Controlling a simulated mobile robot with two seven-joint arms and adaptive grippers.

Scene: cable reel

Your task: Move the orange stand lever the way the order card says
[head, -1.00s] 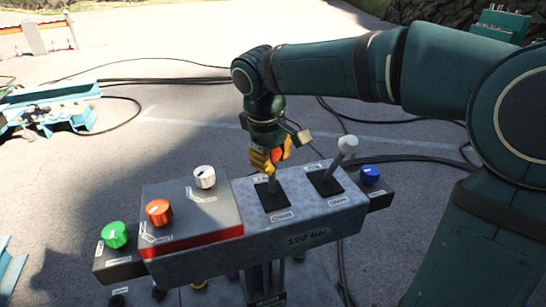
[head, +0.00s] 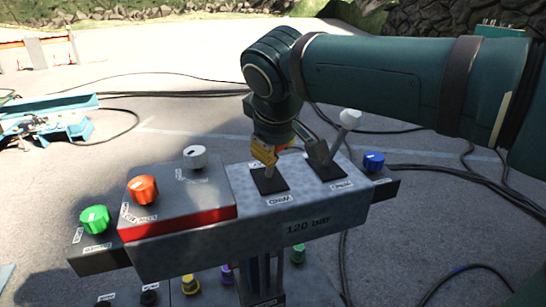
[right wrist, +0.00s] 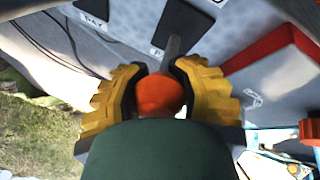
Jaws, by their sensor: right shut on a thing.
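The orange lever's round knob (right wrist: 160,95) sits between the yellow fingers of my right gripper (right wrist: 160,98) in the right wrist view. The fingers are shut on it from both sides. Its grey shaft (right wrist: 172,47) runs to a black slot plate on the grey control box. In the head view my right gripper (head: 264,154) is low over that plate (head: 269,180), hiding most of the lever. No order card can be made out. My left gripper is not in view.
A white-knobbed lever (head: 350,119) stands just right of my gripper, close to my wrist. The box also carries a white knob (head: 195,157), an orange knob (head: 142,190), a green knob (head: 95,219) and a blue knob (head: 374,162). Cables lie on the ground behind.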

